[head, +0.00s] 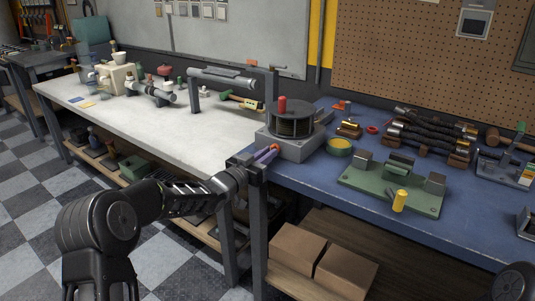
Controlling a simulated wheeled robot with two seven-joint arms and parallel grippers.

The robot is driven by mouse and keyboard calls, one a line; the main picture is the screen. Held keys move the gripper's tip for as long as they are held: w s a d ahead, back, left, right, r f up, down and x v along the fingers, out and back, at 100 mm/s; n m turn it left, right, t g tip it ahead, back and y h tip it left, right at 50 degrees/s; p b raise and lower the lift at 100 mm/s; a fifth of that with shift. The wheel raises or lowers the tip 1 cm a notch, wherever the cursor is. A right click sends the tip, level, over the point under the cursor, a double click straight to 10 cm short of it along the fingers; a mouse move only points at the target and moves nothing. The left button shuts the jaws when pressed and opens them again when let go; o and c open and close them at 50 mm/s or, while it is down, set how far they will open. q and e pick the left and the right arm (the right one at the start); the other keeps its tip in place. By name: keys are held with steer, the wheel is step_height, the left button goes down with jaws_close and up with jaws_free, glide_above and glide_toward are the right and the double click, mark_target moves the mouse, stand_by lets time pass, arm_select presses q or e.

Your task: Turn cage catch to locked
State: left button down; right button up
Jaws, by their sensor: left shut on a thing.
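A caged drum machine (293,126) with a dark round cage and a red knob on top stands on a grey base at the left end of the blue bench. My left gripper (266,157) is at the front left corner of that base. It is shut on a small purple and reddish piece at the corner, which looks like the cage catch (273,148). The jaws hide most of the catch, so its turn angle cannot be told. My right gripper is out of view.
A yellow-rimmed round tin (339,146) sits just right of the base. A green plate fixture (392,185) with a yellow cylinder (400,201) lies further right. The white bench (165,135) is largely clear in front. Cardboard boxes (320,262) sit below the blue bench.

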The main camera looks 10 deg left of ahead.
arm_select(q)
steer(key=shift+f, duration=0.1)
steer(key=c, duration=1.8)
jaws_free()
steer(key=shift+o, duration=0.2)
steer(key=shift+s, duration=0.1)
steer(key=v, duration=0.7)
steer(key=shift+s, duration=0.35)
steer(key=shift+a, duration=0.1)
